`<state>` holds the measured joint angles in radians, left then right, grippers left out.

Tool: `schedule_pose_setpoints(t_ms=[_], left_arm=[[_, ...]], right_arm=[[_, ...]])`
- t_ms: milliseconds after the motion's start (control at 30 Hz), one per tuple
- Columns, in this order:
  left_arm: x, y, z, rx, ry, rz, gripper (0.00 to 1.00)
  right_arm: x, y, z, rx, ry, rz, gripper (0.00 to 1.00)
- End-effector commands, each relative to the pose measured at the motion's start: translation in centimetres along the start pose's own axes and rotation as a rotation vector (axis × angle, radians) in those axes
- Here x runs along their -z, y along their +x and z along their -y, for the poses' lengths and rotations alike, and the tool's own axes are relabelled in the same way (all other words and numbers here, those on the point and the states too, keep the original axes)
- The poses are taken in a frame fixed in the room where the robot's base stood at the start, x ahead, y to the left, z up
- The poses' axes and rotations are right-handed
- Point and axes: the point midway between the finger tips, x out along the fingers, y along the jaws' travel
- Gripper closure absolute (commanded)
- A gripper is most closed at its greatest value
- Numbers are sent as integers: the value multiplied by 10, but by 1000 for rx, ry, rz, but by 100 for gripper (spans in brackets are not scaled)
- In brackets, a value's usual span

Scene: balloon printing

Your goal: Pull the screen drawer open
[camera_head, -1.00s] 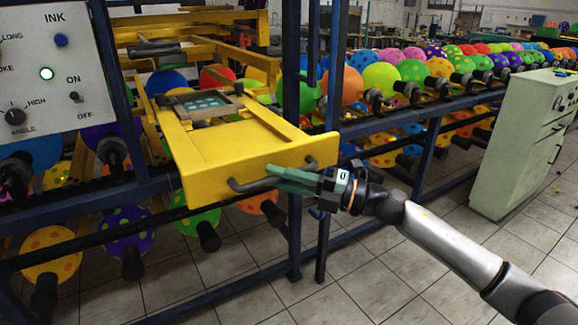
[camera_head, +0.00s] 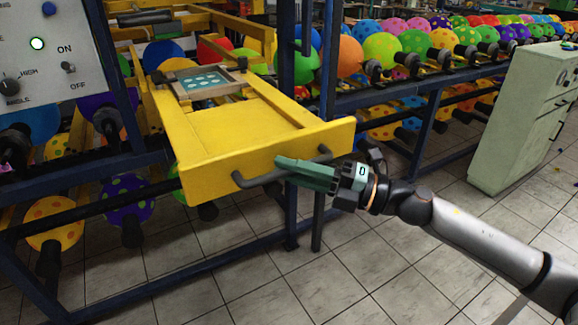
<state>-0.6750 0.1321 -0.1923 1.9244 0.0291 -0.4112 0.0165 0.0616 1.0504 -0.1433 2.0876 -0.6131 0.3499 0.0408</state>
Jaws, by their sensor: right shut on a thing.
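The yellow screen drawer (camera_head: 232,128) juts out of the blue frame toward me, partly pulled out. A small framed screen with pale dots (camera_head: 205,83) sits in it toward the back. A dark bar handle (camera_head: 252,181) runs across the drawer's front panel. My right gripper (camera_head: 284,168) has its green fingers shut on the handle, right of its middle. The fingers hide part of the handle. My left gripper is not in view.
A control panel (camera_head: 45,60) with a lit button and switches stands at the left. Blue frame posts (camera_head: 289,110) flank the drawer. Racks of dotted balloons (camera_head: 383,47) fill the back. A pale green cabinet (camera_head: 520,120) stands at the right. The tiled floor (camera_head: 330,275) in front is clear.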

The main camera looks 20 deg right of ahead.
Motion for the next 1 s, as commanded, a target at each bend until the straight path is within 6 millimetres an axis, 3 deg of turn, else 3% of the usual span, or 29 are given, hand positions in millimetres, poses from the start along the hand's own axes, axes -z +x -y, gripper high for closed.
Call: schedule_pose_setpoints(t_ms=[267, 300, 533, 1000], left_arm=[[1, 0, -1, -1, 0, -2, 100], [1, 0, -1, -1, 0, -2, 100], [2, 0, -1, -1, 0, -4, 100], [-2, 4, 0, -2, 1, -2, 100]], right_arm=[[0, 0, 0, 1, 1, 0, 100], [0, 0, 0, 1, 1, 0, 76], [0, 0, 0, 0, 0, 0, 50], [0, -11, 3, 2, 2, 2, 50]])
